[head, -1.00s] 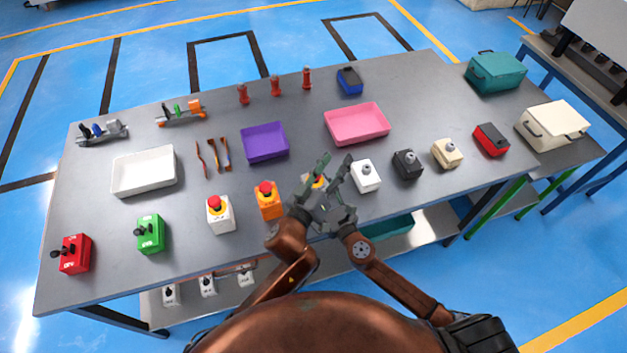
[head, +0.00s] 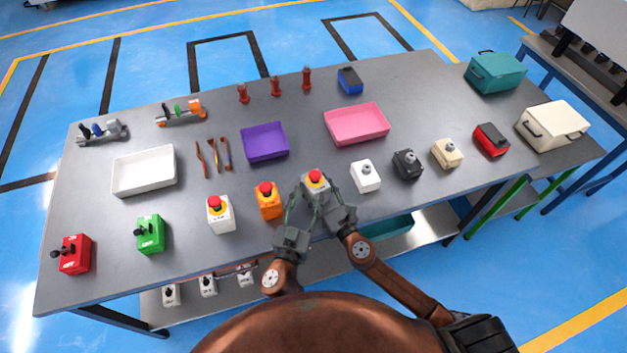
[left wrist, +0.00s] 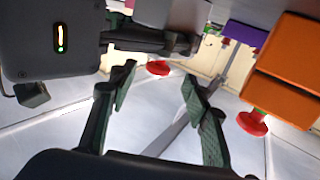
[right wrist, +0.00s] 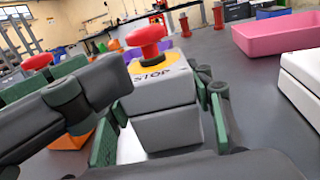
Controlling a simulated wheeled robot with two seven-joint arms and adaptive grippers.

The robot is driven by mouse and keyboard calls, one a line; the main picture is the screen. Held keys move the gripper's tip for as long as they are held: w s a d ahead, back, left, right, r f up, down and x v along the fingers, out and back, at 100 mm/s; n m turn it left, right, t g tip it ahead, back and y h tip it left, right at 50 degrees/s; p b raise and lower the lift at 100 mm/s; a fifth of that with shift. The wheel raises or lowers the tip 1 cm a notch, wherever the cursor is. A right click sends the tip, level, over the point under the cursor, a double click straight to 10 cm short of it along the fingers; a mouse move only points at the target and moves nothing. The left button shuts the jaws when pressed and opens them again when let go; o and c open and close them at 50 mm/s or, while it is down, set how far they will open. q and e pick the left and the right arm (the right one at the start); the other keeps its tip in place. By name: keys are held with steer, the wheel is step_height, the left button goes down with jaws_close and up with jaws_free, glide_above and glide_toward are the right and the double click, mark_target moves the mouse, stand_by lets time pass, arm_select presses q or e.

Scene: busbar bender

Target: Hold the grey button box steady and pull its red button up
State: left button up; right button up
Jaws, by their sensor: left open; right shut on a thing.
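The grey button box (head: 321,192) stands near the table's front edge, with a yellow top and a red button (head: 314,176). My right gripper (head: 322,194) is shut on the box body; the right wrist view shows its fingers on both sides of the box (right wrist: 165,130), below the upright red button (right wrist: 147,35). My left gripper (head: 297,200) is open, just left of the box in the head view. In the left wrist view its spread fingers (left wrist: 160,95) are empty, and a red button (left wrist: 158,68) shows beyond them, apart from the pads.
An orange box with a red button (head: 268,203) stands close to the left of my left gripper. A white button box (head: 221,217) is farther left, and a white box (head: 366,178) is to the right. Purple (head: 264,143) and pink (head: 356,125) trays lie behind.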

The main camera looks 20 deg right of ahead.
mark_target(313, 180)
arm_select(q)
steer(key=x, duration=0.6)
steer(key=shift+w, duration=0.2)
steer(key=shift+c, duration=0.6)
jaws_close()
